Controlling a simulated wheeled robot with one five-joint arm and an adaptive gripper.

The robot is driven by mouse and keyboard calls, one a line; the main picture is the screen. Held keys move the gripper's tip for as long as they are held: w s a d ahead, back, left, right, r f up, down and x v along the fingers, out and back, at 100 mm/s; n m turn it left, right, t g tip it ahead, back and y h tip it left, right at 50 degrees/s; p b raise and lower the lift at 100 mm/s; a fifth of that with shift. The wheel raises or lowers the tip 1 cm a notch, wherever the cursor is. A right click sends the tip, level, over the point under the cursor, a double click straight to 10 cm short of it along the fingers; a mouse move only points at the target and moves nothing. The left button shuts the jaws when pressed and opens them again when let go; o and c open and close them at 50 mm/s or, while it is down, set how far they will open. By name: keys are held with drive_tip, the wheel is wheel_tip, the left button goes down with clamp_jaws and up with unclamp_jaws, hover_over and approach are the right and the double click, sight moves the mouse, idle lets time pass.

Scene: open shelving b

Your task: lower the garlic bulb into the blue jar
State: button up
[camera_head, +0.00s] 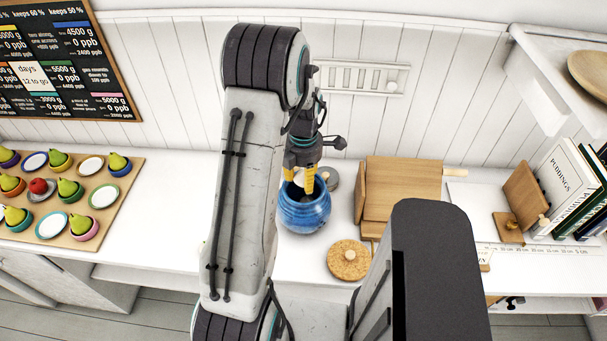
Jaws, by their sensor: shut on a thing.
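The blue jar (303,214) stands upright on the white counter, just right of my arm's large pale link. My gripper (299,182) points down over the jar's mouth, its yellow fingertips at about the height of the rim. It is shut on the garlic bulb (299,174), of which only a small pale patch shows between the fingers. The fingers and the jar's rim hide the rest, so I cannot tell how far the bulb is inside the mouth.
A round cork lid (349,260) with a knob lies in front of the jar. A grey round thing (329,180) is close behind it. A wooden box (402,190) stands to the right. A board (115,215) with pears and plates lies left. Books (566,182) stand far right.

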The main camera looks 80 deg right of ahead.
sight(303, 172)
drive_tip(key=shift+f+b, duration=0.55)
drive_tip(key=shift+f, duration=0.65)
drive_tip(key=o, duration=1.2)
drive_tip(key=shift+c, duration=0.2)
drive_tip(key=shift+a, duration=0.1)
wheel_tip(303, 172, up, 7)
drive_tip(key=p, duration=0.4)
drive_tip(key=shift+p, duration=0.35)
